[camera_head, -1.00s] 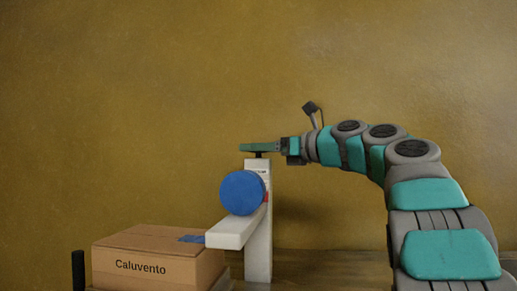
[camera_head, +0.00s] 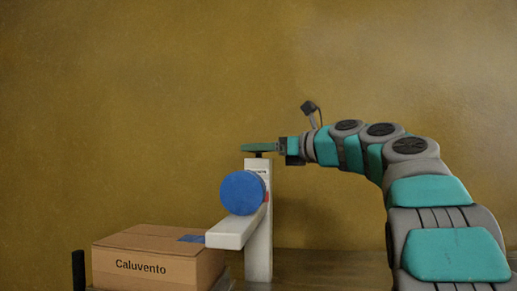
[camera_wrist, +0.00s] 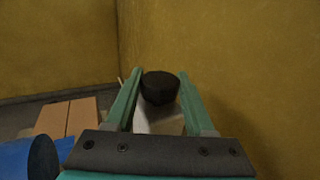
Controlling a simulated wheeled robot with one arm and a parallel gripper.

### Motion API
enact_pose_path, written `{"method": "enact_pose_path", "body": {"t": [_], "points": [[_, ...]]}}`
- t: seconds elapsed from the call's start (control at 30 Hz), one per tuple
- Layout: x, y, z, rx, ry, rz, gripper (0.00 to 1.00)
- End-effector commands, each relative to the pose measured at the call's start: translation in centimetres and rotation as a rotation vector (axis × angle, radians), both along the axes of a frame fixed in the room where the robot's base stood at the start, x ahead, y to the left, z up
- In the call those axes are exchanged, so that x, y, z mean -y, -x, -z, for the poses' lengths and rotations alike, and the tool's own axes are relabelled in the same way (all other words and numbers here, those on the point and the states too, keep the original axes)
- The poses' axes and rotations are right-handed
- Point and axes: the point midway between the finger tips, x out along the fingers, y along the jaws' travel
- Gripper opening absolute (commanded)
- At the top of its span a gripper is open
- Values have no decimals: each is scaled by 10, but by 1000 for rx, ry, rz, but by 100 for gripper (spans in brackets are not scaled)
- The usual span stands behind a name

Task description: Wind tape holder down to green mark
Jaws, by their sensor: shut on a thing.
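The tape holder is a white arm (camera_head: 232,230) with a blue tape roll (camera_head: 242,193), set against an upright white post (camera_head: 259,252). A small red patch (camera_head: 267,197) shows at the post's right edge beside the roll. A dark round knob (camera_wrist: 160,87) tops the post. My gripper (camera_head: 258,147) is level at the post's top, its green fingers shut on the knob, one on each side in the wrist view. Most of the knob is hidden by the fingers in the head view. I cannot make out a green mark on the post.
A cardboard box (camera_head: 145,266) labelled Caluvento sits left of the post, below the holder arm, with a blue patch on top. A black upright handle (camera_head: 78,270) stands at its left. A plain yellow-brown wall (camera_head: 130,110) is behind.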

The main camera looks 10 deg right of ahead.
Motion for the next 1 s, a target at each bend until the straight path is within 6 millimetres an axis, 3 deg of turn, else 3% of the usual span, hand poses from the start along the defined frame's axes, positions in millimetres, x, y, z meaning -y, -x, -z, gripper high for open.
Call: {"method": "enact_pose_path", "body": {"t": [0.27,0.7,1.0], "points": [[-4,2,-1,2,1,155,0],[-1,2,-1,5,8,547,0],[1,1,-1,3,5,701,0]]}}
